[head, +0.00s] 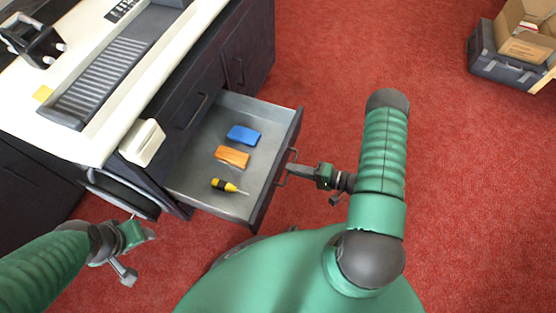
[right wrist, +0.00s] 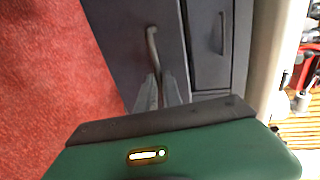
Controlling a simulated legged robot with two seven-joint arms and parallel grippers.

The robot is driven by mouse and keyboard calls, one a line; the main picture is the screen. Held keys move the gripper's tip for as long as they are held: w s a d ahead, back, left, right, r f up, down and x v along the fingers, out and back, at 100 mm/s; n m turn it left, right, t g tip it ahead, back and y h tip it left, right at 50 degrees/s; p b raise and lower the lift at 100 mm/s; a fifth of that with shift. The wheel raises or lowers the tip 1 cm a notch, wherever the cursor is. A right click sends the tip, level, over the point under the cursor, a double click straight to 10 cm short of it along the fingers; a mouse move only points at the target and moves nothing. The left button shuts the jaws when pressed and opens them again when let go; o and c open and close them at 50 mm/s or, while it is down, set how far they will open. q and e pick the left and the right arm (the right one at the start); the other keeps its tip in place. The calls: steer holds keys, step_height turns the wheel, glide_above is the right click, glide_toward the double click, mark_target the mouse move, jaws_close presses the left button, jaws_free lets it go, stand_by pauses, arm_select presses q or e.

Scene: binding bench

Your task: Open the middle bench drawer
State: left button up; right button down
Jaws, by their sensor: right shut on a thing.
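An open bench drawer (head: 200,185) is pulled far out of the dark bench. Its grey inside shows in the head view. My right gripper (head: 290,169) is shut on the drawer handle (head: 284,177) at the drawer's front. In the right wrist view, the fingers (right wrist: 159,80) close around the handle bar (right wrist: 152,42), whose upper end stays visible. Inside the drawer lie a blue block (head: 243,135), an orange block (head: 232,156) and a yellow-and-black screwdriver (head: 228,186). My left gripper (head: 150,234) hangs beside the bench at lower left, apart from the drawer; its jaw opening is unclear.
Other bench fronts with handles (head: 238,72) are closed. The white benchtop (head: 75,140) carries a grey ribbed device (head: 105,75) and a black clamp-like tool (head: 35,42). A cream box (head: 142,142) sits at the benchtop edge. Red carpet (head: 450,180) is clear to the right; boxes stand far right.

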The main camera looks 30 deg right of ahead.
steer(key=shift+s+d+f, duration=0.1)
steer(key=shift+s+d, duration=0.55)
steer(key=shift+s, duration=0.25)
steer(key=shift+s+d+f, duration=0.1)
steer(key=shift+s+d, duration=0.5)
steer(key=shift+s, duration=0.25)
steer(key=c, duration=1.5)
jaws_free()
steer(key=shift+w, duration=0.1)
steer(key=shift+r+p, duration=0.15)
steer(key=shift+p, duration=0.2)
steer(key=p+v, duration=0.2)
steer(key=v, duration=0.6)
steer(key=p+v, duration=0.2)
steer(key=v, duration=0.7)
steer(key=shift+f, duration=0.2)
